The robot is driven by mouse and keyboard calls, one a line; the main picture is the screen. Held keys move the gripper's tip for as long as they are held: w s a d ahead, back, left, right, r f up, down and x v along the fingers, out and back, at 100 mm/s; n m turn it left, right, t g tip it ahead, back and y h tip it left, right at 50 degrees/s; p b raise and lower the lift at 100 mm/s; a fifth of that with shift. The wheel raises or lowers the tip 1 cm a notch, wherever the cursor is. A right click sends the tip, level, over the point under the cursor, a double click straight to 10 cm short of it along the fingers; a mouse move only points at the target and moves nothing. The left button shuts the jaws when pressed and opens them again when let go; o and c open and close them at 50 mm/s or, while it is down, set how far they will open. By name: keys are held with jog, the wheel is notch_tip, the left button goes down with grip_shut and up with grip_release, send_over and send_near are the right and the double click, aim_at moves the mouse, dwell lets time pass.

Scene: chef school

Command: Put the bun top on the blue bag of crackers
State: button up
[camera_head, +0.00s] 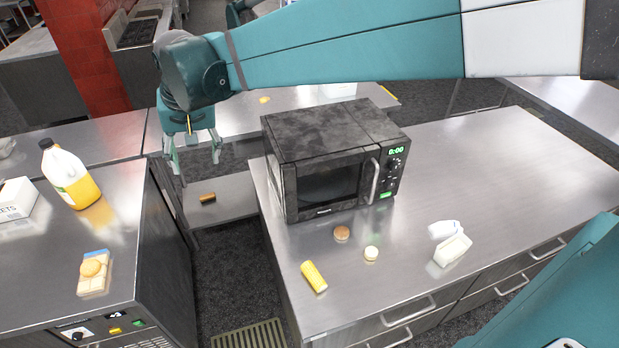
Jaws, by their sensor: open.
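A flat packet in pale tan with a blue end, which looks like the blue bag of crackers (94,286), lies on the left counter near its front. A round golden-tan shape, which looks like the bun top (91,267), shows on its middle; I cannot tell for sure whether it is a bun resting there or part of the print. A small brown round item (342,232) sits on the right counter before the microwave; it is too small to identify. My gripper (195,158) is open and empty, pointing down, high between the counters, apart from the packet.
A juice bottle (70,178) and a white box (16,199) stand on the left counter. The right counter holds a microwave (328,160), a yellow can (314,277), a small cream jar (371,253), a white bottle (444,230) and a white container (453,250). A floor gap separates the counters.

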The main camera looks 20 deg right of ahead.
jog(key=s+d+t, duration=0.1)
jog(key=s+d, duration=0.4)
jog(key=d, duration=0.3)
jog(key=s+d+t, duration=0.1)
jog(key=s+d, duration=0.5)
jog(key=d, duration=0.2)
jog(key=s+d+f+t+h, duration=0.1)
jog(key=s+d+f, duration=0.4)
jog(key=s+d, duration=0.7)
jog(key=shift+s+f+t, duration=0.2)
jog(key=shift+s+t, duration=0.2)
jog(key=shift+s, duration=0.25)
